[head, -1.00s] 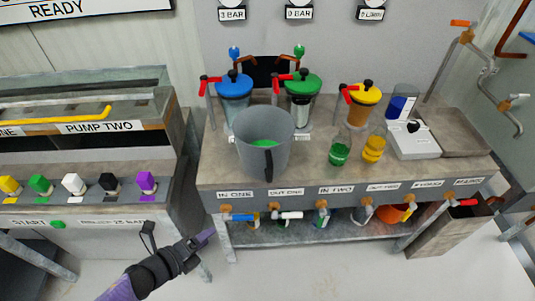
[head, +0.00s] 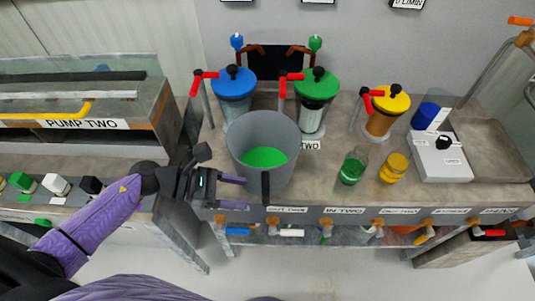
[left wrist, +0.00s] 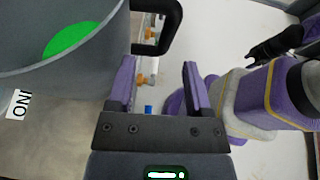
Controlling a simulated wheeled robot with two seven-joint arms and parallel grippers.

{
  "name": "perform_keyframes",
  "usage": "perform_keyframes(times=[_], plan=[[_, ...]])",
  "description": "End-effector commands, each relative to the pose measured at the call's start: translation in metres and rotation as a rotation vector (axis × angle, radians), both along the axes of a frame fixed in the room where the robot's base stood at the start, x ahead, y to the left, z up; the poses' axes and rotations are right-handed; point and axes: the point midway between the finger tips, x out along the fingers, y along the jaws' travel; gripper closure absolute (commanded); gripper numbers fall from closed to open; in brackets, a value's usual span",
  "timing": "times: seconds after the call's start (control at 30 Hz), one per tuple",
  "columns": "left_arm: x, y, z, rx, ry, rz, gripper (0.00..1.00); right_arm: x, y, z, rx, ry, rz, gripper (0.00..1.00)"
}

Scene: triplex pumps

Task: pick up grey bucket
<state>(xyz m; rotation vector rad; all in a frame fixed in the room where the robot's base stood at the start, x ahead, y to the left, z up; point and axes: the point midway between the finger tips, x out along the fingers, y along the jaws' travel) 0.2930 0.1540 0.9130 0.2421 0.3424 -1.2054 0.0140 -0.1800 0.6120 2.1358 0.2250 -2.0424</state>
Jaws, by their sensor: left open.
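The grey bucket (head: 246,150) stands upright on the bench with green liquid in it; its dark handle (head: 266,186) faces the front. My left gripper (head: 240,190) is open and empty at the bucket's front left, with its fingers pointing toward the handle. In the left wrist view the bucket (left wrist: 95,62) fills the upper left, and the handle (left wrist: 172,28) lies just ahead of the open fingers (left wrist: 160,88), not between them. A dark shape at the upper right of that view looks like my right gripper, but its jaws are unclear.
Blue-lidded (head: 234,88), green-lidded (head: 316,90) and yellow-lidded (head: 386,108) vessels with red levers stand behind the bucket. Green (head: 352,168) and yellow (head: 393,168) bottles stand to its right. A white device (head: 440,155) is farther right. Valves line the bench front below.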

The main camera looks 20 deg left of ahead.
Motion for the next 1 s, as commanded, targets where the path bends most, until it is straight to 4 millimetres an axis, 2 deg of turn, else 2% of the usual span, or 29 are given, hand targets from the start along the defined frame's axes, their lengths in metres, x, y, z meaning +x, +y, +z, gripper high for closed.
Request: perform_keyframes(times=[0.4, 0.67, 0.77, 0.9, 1.0], plan=[[0.019, -0.068, -0.027, -0.005, 0.000, 0.002, 0.35, -0.003, 0.000, 0.000, -0.001, 0.005, 0.000, 0.41], [0.021, -0.074, -0.031, -0.002, 0.002, 0.002, 0.35, -0.002, -0.001, 0.000, -0.001, 0.005, 0.000, 0.41], [0.021, -0.074, -0.031, -0.002, 0.002, 0.002, 0.52, -0.002, -0.001, 0.000, -0.001, 0.005, 0.000, 0.41], [0.021, -0.074, -0.031, -0.002, 0.002, 0.002, 0.82, -0.002, 0.000, 0.000, -0.001, 0.004, 0.000, 0.41], [0.021, -0.074, -0.031, -0.002, 0.002, 0.002, 1.00, -0.002, 0.000, 0.000, -0.001, 0.004, 0.000, 0.41]])
